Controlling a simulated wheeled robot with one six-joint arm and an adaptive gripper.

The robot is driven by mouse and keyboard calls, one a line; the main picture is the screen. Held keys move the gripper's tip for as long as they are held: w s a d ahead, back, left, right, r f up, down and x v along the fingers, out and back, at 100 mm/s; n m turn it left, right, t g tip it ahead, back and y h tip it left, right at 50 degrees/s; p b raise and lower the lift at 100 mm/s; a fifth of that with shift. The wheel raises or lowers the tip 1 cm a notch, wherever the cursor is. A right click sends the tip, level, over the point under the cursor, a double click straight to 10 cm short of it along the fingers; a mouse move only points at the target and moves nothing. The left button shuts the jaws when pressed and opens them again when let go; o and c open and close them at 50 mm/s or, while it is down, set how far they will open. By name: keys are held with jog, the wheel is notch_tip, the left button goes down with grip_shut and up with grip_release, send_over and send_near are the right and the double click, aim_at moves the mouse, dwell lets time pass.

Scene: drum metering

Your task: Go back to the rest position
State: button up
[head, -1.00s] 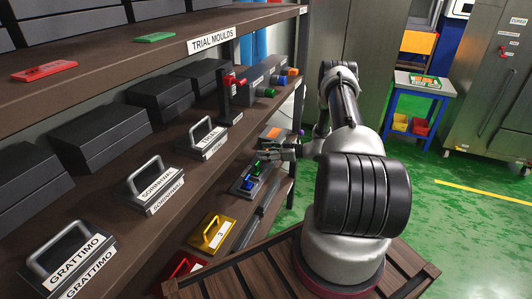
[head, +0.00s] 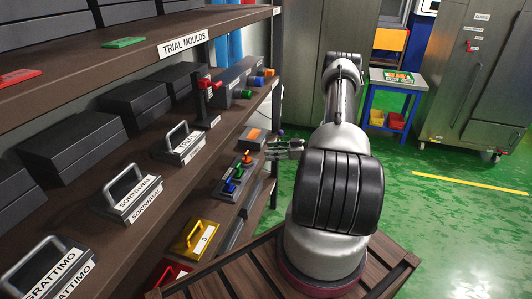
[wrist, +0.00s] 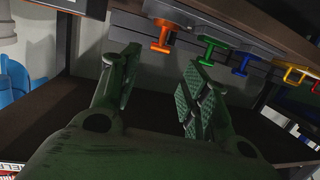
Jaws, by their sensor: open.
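My gripper (head: 291,148) is open at the end of my arm, to the right of the shelf rack in the head view. It is apart from a small grey block with orange, green and blue knobs (head: 236,178) on the lower shelf. In the wrist view, the two fingers (wrist: 160,88) stand apart with nothing between them. An orange T-handle (wrist: 161,36) and a green T-handle (wrist: 212,48) show beyond the fingertips, with blue and yellow ones farther right. I cannot tell the exact gap to them.
The dark shelf board (head: 152,203) carries labelled moulds with handles and black boxes. A yellow mould (head: 195,238) lies on the lower shelf. A blue-framed cart (head: 397,80) stands behind, beside a steel cabinet (head: 475,85). The green floor (head: 450,225) at the right is clear.

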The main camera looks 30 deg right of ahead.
dwell(0.5)
jog(key=s+a+f+m+g, duration=0.3)
jog(key=s+f+m, duration=0.1)
jog(key=s+m, duration=0.35)
jog(key=s+a+r+m+g, duration=0.2)
jog(key=s+r+m+g, duration=0.3)
jog(key=s+r, duration=0.15)
jog(key=s+a+r+n+h, duration=0.1)
jog(key=s+a+r+h, duration=0.2)
jog(key=r, duration=0.9)
jog(key=s+a+r+n+t+h, duration=0.1)
jog(key=s+a+r+h, duration=0.3)
jog(key=s+r, duration=0.5)
jog(key=s+a+r+n+h, duration=0.1)
jog(key=s+a+r+h, duration=0.3)
jog(key=r, duration=1.3)
jog(key=shift+s+a+r, duration=0.2)
jog(key=shift+s+a, duration=0.95)
